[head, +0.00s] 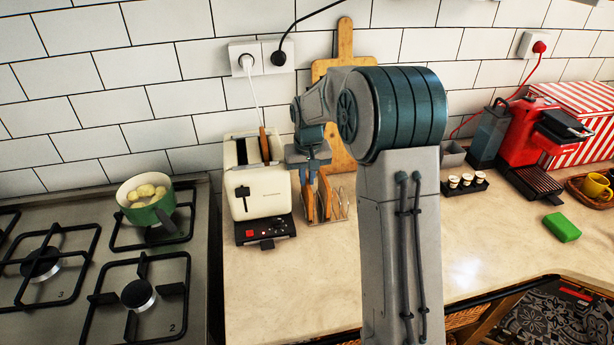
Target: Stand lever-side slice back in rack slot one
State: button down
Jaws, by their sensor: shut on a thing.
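The cream toaster (258,185) stands on the counter, its lever on the front face. One toaster slot looks dark and empty; a browned slice (264,143) sticks up from the other. The wire rack (342,208) stands just right of the toaster. My gripper (311,177) points down over the rack's left end and is shut on an upright toast slice (310,205). Another slice (325,194) stands in the rack just right of it. I cannot tell whether the held slice rests on the rack's base. My arm hides part of the area to the right.
A wooden board (345,45) leans on the wall behind the rack. A green pot (147,208) sits on the hob at left. A cup tray (465,187), red coffee machine (532,135) and green sponge (562,227) are at right. The front counter is clear.

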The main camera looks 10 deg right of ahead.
jog(key=c, duration=1.5)
grip_release()
notch_tip(320, 180, up, 11)
jog(key=s, duration=0.1)
jog(key=s+r, duration=0.3)
jog(key=s, duration=1.3)
jog(key=s+f, duration=0.3)
jog(key=s, duration=0.4)
jog(key=s+f+t, duration=0.1)
jog(key=s+f, duration=0.2)
jog(key=s, duration=0.4)
jog(key=shift+s+t, duration=0.3)
jog(key=shift+s, duration=0.1)
jog(key=shift+f, duration=0.1)
